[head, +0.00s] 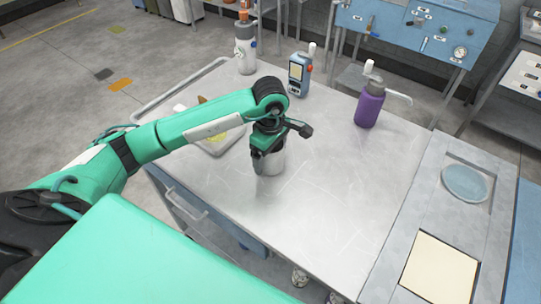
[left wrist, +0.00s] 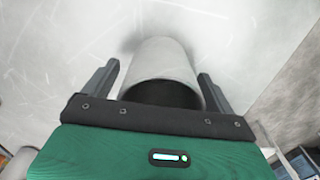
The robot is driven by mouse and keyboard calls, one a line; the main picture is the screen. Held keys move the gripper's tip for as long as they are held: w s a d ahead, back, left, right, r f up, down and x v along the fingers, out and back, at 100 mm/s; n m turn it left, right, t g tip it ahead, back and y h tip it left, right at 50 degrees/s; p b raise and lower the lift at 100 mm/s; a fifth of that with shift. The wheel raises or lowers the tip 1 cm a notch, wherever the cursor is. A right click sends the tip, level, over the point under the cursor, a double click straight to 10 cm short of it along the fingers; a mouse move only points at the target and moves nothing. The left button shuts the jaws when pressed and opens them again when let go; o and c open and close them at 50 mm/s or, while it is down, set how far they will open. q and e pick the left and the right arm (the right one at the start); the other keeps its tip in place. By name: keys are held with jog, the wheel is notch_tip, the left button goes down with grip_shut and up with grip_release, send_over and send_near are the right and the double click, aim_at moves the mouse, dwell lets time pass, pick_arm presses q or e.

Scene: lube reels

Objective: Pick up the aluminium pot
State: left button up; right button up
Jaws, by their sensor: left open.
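The aluminium pot (head: 273,160) is a plain grey cylinder standing on the metal table, partly hidden behind my left gripper in the head view. In the left wrist view the pot (left wrist: 163,62) shows its pale side and dark open mouth between the fingers. My left gripper (head: 262,158) is open, with one finger on each side of the pot; in the left wrist view (left wrist: 158,82) there are gaps between the fingers and the pot's wall. My right gripper is not in view.
The table's front and right are clear.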

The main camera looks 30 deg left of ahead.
pick_arm(q)
jog(key=c, duration=1.1)
jog(key=shift+r, duration=0.1)
